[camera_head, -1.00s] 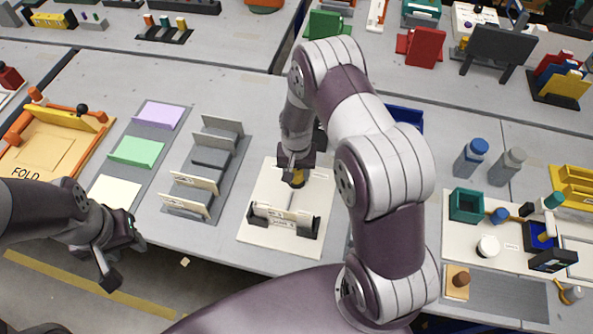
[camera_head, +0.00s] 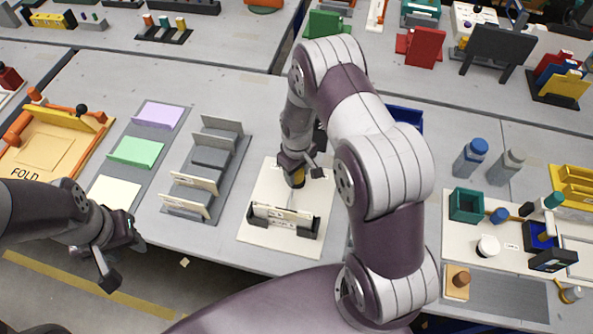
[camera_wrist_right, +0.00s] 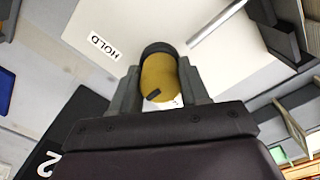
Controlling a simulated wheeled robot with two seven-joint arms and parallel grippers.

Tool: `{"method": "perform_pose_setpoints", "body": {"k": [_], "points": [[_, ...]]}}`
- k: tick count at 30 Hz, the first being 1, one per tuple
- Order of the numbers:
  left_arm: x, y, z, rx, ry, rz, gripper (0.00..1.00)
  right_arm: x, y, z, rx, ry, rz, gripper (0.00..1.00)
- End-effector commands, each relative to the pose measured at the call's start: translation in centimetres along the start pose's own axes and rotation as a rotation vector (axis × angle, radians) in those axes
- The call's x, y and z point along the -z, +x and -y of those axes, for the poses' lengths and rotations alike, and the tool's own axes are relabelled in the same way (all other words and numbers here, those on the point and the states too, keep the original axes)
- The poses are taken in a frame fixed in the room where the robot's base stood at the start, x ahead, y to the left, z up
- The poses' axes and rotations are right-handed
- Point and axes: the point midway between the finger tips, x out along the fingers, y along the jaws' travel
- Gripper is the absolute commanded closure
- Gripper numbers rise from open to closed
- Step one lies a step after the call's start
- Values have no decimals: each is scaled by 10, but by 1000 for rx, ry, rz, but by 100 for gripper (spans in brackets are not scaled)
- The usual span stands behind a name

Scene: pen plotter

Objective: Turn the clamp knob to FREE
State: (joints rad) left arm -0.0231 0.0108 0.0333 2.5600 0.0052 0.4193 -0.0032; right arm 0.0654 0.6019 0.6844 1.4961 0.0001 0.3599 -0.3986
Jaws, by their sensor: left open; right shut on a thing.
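The clamp knob (camera_head: 298,178) is yellow with a dark base and sits on a white plotter board (camera_head: 258,215). In the right wrist view the knob (camera_wrist_right: 158,80) stands between the two fingers of my right gripper (camera_wrist_right: 160,88), which is shut on it. A dark mark shows on the knob's end. My left gripper (camera_head: 122,262) is open and empty, beyond the table's front edge at the left.
Coloured pads (camera_head: 137,151) and the orange FOLD fixture (camera_head: 60,140) lie further left. A teal box (camera_head: 465,205) is at right.

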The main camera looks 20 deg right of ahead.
Motion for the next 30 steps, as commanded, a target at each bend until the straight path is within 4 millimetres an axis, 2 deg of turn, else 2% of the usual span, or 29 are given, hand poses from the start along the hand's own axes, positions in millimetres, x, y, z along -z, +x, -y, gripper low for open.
{"method": "perform_pose_setpoints", "body": {"k": [18,30], "points": [[0,0,0,0,0,0,57,1,-2,-3,-2,-552,-2,86],[0,1,0,0,0,0,57,2,-2,-4,-4,-758,-3,86]]}}
